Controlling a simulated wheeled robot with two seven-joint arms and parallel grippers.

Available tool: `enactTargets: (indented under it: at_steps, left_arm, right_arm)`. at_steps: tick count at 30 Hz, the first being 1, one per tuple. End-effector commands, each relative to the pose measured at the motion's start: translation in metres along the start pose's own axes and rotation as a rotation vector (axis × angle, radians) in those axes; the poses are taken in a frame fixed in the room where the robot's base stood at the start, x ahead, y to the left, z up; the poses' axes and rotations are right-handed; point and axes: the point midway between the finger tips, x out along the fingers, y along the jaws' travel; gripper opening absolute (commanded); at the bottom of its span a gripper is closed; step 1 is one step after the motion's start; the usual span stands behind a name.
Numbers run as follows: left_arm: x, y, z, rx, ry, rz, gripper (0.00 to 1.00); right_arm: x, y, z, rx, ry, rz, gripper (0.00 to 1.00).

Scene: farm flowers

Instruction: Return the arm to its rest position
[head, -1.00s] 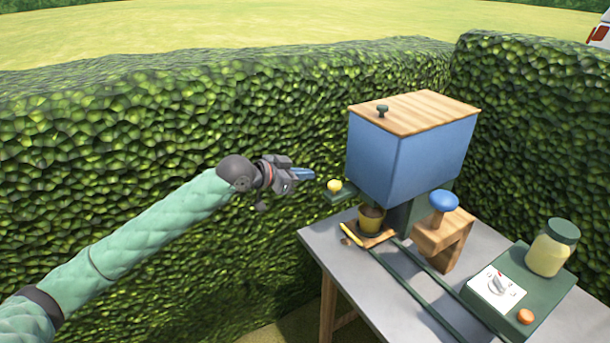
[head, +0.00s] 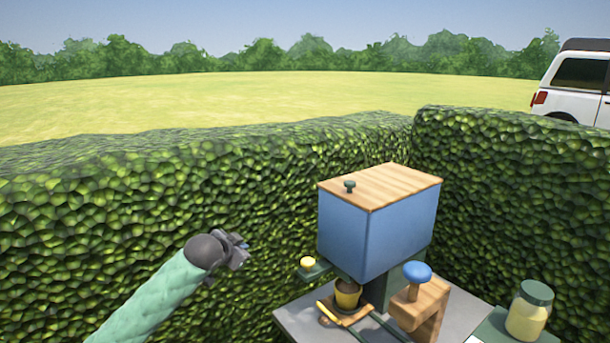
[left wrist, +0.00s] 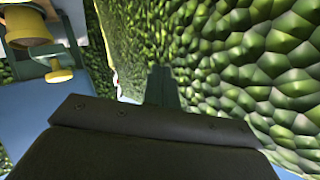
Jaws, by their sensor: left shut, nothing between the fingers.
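My left arm, in a quilted green sleeve, comes in from the bottom left of the head view. Its dark left gripper (head: 240,248) is shut and empty. It is in front of the hedge, left of the blue box machine and apart from the table. In the left wrist view the dark gripper body fills the lower middle, with the hedge beyond and to the right. My right arm and gripper are not in view.
A blue box (head: 370,235) with a wooden lid stands over the grey table (head: 455,312). A hedge (head: 110,215) closes in behind; a white vehicle (head: 575,90) stands beyond.

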Motion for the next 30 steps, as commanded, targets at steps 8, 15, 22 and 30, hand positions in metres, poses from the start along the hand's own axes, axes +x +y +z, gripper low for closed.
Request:
enactTargets:
  at_steps: [8, 15, 22, 30]
  left_arm:
    - [0.024, 0.036, 0.084, -0.091, -0.135, -0.055, 0.00]
    - [0.033, 0.088, 0.176, -0.182, -0.269, -0.066, 0.00]
    - [0.028, 0.154, 0.267, -0.268, -0.396, -0.045, 0.00]
    - [0.001, 0.246, 0.370, -0.376, -0.540, 0.012, 0.00]
  right_arm:
    - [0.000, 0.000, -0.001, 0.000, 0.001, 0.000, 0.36]
    - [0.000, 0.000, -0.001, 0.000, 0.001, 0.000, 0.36]
    - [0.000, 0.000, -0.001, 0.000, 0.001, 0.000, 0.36]
    - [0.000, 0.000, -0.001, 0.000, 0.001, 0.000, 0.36]
